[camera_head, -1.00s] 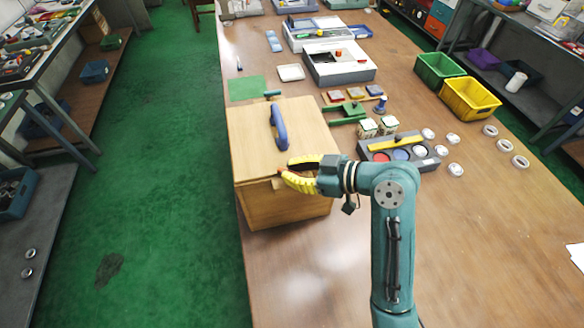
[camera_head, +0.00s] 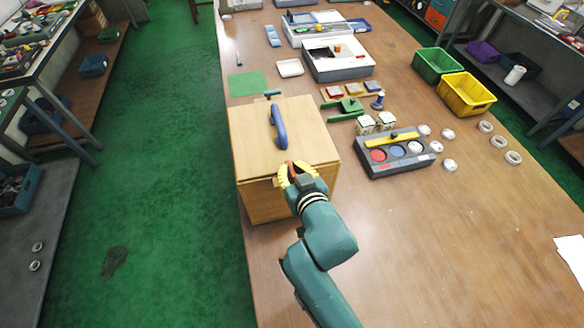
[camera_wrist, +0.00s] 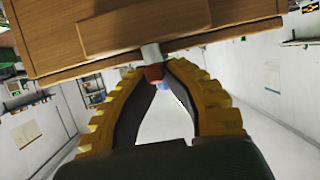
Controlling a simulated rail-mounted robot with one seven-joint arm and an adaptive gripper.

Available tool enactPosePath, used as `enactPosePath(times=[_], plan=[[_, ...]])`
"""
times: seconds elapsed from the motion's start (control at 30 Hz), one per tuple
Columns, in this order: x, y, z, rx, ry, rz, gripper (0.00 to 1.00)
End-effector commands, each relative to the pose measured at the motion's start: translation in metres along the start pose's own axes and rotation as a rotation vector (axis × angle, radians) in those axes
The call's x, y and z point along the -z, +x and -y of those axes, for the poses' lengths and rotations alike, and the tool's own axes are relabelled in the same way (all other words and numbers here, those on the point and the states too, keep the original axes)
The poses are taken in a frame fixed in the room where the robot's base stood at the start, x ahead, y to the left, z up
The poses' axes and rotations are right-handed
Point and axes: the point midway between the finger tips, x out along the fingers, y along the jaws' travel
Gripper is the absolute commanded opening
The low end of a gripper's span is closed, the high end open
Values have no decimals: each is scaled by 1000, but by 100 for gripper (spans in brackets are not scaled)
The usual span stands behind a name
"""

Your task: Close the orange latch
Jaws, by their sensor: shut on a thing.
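The wooden box (camera_head: 262,195) stands at the left edge of the table, with a blue handle (camera_head: 278,128) on its lid. The lid looks down on the box. The orange latch (camera_wrist: 153,74) is at the box front; it shows as a small orange-red end beside a pale metal pin in the wrist view. My gripper (camera_head: 291,169), with yellow ribbed fingers, reaches the box front from the near side. In the wrist view its fingertips (camera_wrist: 162,70) close around the latch end. The fingers hide most of the latch in the head view.
A grey tray with coloured discs (camera_head: 397,168) lies right of the box. Several white rings (camera_head: 485,126) are farther right. Green (camera_head: 437,65) and yellow (camera_head: 466,93) bins stand at the right edge.

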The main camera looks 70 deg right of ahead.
Motion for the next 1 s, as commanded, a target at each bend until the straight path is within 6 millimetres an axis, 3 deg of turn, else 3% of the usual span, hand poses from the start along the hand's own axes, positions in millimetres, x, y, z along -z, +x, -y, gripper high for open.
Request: enactPosePath(times=[0.73,0.77,0.9,1.0], plan=[[-8,2,-1,-92,38,18,0],[-8,2,-1,-92,38,18,15],[-6,2,-1,-92,38,15,41],[-4,1,-1,-92,39,11,41]])
